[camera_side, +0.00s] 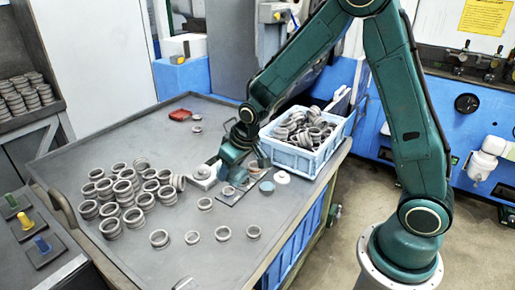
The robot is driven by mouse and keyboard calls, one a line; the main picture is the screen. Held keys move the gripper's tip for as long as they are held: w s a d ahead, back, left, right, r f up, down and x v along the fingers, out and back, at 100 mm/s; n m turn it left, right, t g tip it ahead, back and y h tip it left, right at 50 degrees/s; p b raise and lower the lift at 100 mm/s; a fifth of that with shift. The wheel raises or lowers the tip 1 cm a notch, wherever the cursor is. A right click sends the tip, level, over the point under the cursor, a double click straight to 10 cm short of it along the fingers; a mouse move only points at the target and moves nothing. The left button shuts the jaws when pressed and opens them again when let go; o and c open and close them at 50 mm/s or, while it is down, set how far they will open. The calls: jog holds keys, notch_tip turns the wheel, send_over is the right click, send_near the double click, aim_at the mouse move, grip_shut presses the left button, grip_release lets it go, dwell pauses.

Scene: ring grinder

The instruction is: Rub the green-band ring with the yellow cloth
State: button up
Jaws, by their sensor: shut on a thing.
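My gripper (232,172) is low over the grey work table, just above a small dark plate (232,196). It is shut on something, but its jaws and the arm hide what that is. A grey ring (228,191) sits on the plate right under or beside the jaws; I cannot tell whether they touch. No green band can be made out on any ring at this size. I cannot make out a yellow cloth; it may be hidden by my gripper.
Many grey rings (128,190) crowd the table's left half, with several loose ones in front. A blue crate (300,160) of rings stands right. A white block (204,176), blue-green disc (266,187) and red item (180,115) lie around. Green, yellow and blue posts (26,220) stand left.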

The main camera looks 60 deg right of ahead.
jog(key=shift+w, duration=0.1)
jog(key=w+d+f, duration=0.5)
jog(key=d, duration=0.5)
jog(key=w+d+f, duration=0.5)
jog(key=w+d, duration=0.1)
jog(key=d, duration=0.5)
jog(key=shift+w+f, duration=0.2)
jog(key=shift+f, duration=0.05)
